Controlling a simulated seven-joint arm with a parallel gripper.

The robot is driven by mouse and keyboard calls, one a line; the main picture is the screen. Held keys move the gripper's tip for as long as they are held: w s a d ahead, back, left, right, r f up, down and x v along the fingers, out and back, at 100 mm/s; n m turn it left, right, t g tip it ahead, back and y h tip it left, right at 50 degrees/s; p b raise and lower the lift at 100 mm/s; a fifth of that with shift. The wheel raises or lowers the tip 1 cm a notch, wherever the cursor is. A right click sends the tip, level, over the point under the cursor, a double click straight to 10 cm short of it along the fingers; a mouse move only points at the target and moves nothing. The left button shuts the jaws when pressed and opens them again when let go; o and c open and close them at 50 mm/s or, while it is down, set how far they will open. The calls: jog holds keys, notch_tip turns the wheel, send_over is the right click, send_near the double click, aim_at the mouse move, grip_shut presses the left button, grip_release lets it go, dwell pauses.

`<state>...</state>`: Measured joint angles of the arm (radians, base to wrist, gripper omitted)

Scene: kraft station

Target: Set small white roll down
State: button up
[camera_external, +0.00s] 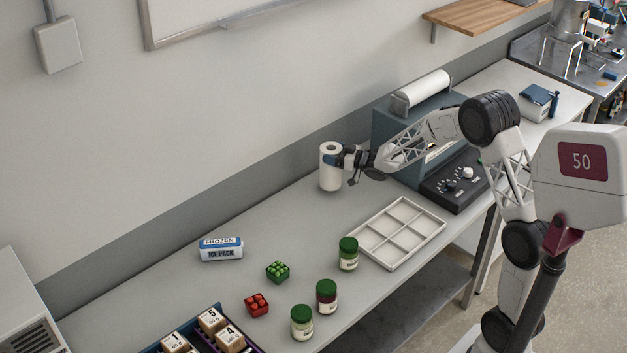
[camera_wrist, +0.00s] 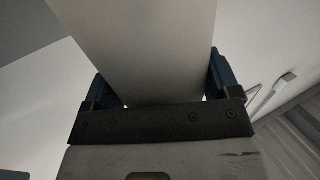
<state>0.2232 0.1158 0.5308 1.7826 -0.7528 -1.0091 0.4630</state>
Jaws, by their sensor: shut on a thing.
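The small white roll (camera_external: 330,168) is upright at the back of the table, near the wall, in the external view. My gripper (camera_external: 340,160) is at its right side with the fingers shut around it. In the wrist view the roll (camera_wrist: 150,45) fills the middle between the two blue fingers of my gripper (camera_wrist: 160,88). The roll's lower end appears at or very near the table top; I cannot tell whether it touches.
A white divided tray (camera_external: 384,238) lies to the right front. Green-lidded jars (camera_external: 348,254), an ice pack (camera_external: 221,249), a green berry box (camera_external: 277,271) and a red one (camera_external: 257,304) stand further left. A grey-blue machine (camera_external: 385,125) is right of the roll. Table between roll and ice pack is clear.

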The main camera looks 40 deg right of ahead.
jog(key=shift+f, duration=1.4)
jog(key=o, duration=1.4)
jog(key=shift+o, duration=0.2)
jog(key=v, duration=1.2)
jog(key=shift+a+r, duration=0.1)
jog(key=shift+r, duration=0.15)
